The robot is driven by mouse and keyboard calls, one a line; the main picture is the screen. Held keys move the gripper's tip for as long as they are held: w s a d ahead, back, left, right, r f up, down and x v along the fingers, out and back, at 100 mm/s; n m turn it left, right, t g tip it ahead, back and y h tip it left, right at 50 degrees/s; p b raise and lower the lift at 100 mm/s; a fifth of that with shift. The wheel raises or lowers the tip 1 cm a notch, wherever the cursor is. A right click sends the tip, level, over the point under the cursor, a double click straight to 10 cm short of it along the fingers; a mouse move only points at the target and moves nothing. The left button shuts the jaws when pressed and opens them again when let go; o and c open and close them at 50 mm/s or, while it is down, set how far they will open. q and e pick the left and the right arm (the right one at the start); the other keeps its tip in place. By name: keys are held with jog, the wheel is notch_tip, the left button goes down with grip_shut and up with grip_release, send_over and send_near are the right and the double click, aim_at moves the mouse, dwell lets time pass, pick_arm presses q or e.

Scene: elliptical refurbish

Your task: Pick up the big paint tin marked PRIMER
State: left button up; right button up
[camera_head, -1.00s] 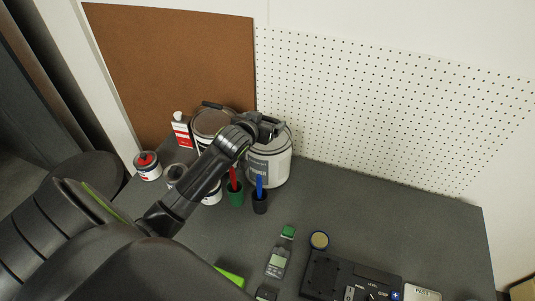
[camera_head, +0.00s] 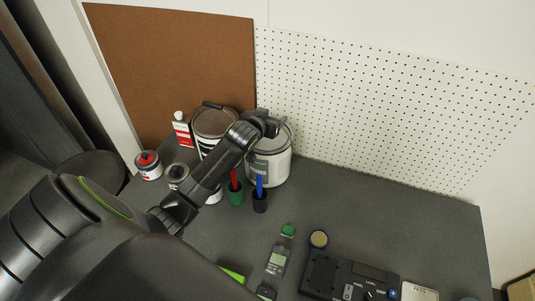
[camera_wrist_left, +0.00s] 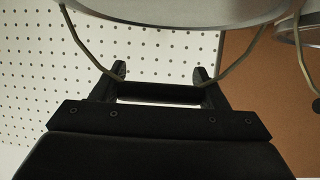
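The big white paint tin (camera_head: 272,168) stands upright on the bench against the pegboard. Its grey label carries print too small to read surely. My left gripper (camera_head: 270,122) is at the tin's top, over its rim, and hides part of it. In the left wrist view, the gripper's two fingers (camera_wrist_left: 160,76) stand apart. The dark handle grip (camera_wrist_left: 160,94) lies across between them, with the bail wires running up to the tin's rim (camera_wrist_left: 180,14). I see no gap between the finger bases and the grip's ends. My right gripper is out of view.
A second large tin (camera_head: 213,121) stands close on the left, partly behind my arm. A red-and-white bottle (camera_head: 182,130) and small tin (camera_head: 148,166) are further left. The bench right of the tin (camera_head: 370,195) is clear.

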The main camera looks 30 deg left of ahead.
pick_arm(q)
jog(key=shift+f, duration=0.1)
grip_shut()
jog(key=shift+w+r, duration=0.1)
jog(key=shift+r, duration=0.3)
